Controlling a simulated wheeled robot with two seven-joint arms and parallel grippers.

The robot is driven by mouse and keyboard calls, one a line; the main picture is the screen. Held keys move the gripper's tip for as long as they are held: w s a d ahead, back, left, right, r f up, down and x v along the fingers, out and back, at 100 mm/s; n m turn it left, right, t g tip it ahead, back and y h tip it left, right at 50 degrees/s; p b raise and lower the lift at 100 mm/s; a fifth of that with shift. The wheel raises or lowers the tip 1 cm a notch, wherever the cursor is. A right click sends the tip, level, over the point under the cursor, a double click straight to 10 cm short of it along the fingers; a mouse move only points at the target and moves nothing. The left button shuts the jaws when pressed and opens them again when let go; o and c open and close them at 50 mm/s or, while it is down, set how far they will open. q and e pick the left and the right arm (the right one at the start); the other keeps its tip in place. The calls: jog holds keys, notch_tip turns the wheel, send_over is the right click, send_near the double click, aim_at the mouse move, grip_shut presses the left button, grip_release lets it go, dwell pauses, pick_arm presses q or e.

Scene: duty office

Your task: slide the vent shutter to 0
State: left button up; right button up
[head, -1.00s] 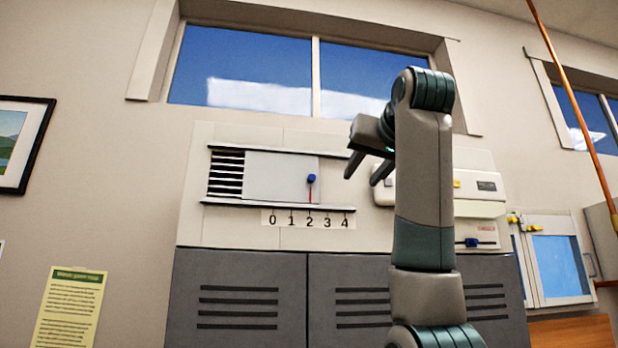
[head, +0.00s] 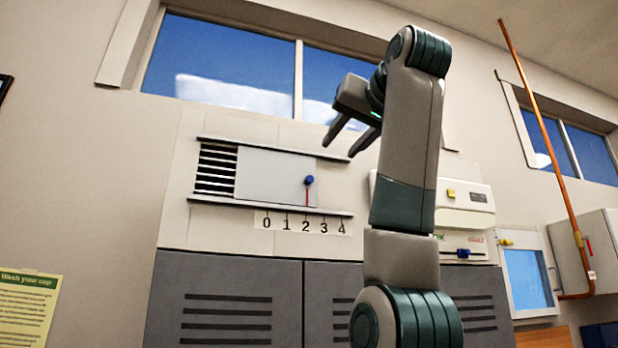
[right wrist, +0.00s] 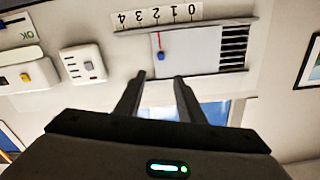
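The vent shutter (head: 270,177) is a pale sliding panel between two dark rails on the wall unit, with a blue knob (head: 309,180) and a red pointer below it. The pointer stands at about 2 on the 0 to 4 scale (head: 304,224). Dark slats (head: 216,169) show open at the panel's left. My right gripper (head: 341,147) is open and empty, up and to the right of the knob. In the right wrist view the shutter (right wrist: 200,52) appears upside down, with its blue knob (right wrist: 161,57) beyond the fingertips and apart from them. My left gripper is not in view.
Grey louvred cabinets (head: 225,300) stand below the vent. A white box with a yellow button (head: 451,194) is partly behind my right arm. A copper pipe (head: 545,125) runs at the right beside a blue-paned cabinet (head: 527,278). Windows (head: 222,65) are above.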

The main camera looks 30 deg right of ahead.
aim_at(310, 179)
jog(key=p+x, duration=0.9)
jog(key=x, duration=0.7)
jog(key=shift+w+a+r, duration=0.1)
jog(key=shift+w+r, duration=0.05)
jog(key=shift+w, duration=0.2)
jog(key=shift+w+p, duration=0.35)
jog(key=shift+w, duration=0.25)
grip_shut()
